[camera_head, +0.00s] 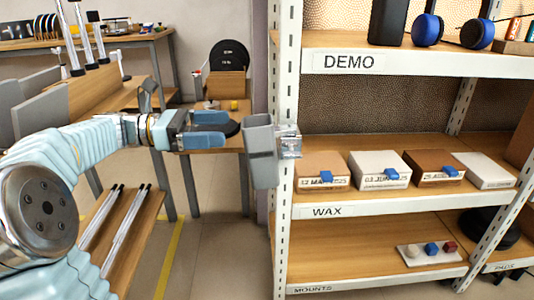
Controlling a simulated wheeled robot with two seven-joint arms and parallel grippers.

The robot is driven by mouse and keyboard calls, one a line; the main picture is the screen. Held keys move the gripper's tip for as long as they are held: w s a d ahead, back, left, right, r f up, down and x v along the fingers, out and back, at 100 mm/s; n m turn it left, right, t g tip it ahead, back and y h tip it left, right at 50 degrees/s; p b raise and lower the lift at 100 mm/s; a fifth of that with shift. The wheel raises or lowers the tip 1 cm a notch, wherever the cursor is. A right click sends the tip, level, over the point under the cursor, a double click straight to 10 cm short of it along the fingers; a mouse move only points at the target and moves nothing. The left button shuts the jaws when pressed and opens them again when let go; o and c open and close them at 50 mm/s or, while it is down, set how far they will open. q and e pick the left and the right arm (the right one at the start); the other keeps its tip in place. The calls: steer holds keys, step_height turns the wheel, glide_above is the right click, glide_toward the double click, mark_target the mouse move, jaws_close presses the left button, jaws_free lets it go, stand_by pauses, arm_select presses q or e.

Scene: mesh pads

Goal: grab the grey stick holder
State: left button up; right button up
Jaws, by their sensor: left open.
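The grey stick holder (261,150) is an upright, narrow grey cup. It sits at the front left post of the shelf rack, beside a clear bracket on that post. My left gripper (229,129) points right toward the holder, with its two blue fingers apart and nothing seen between them. The fingertips are just left of the holder in the picture, and a small gap shows between them. The inside of the holder is hidden. My right gripper is not in view.
The white-framed shelf rack (286,220) stands at right, with several labelled boxes on its middle shelf. Black and blue speakers stand on the top shelf. A wooden table (222,145) is behind my gripper. A wooden bench with metal rods is at left. Floor shows between them.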

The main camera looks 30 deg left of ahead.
mark_target(265, 123)
arm_select(q)
steer(key=x, duration=0.7)
steer(key=b+x, duration=0.1)
steer(key=x, duration=0.2)
steer(key=shift+w+r, duration=0.3)
steer(key=shift+w, duration=0.05)
steer(key=c, duration=1.6)
